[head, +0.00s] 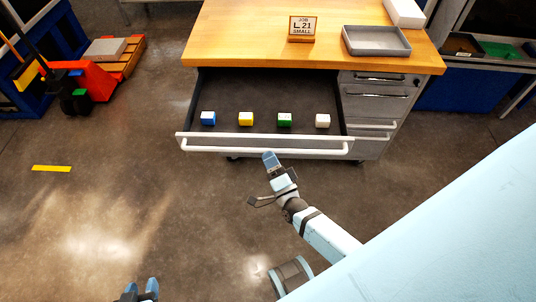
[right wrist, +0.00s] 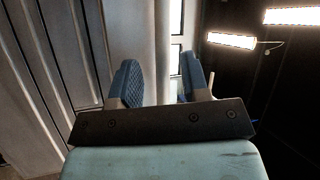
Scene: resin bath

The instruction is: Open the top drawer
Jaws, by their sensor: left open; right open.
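The top drawer (head: 240,140) of the wooden-topped workbench stands pulled out. Its pale handle bar (head: 215,149) runs along the front. My left gripper (head: 139,291) is open at the bottom edge, away from the drawer.
Shut drawers (head: 378,90) are to the right. An orange pallet truck (head: 95,80) stands at left. The floor before the bench is clear.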

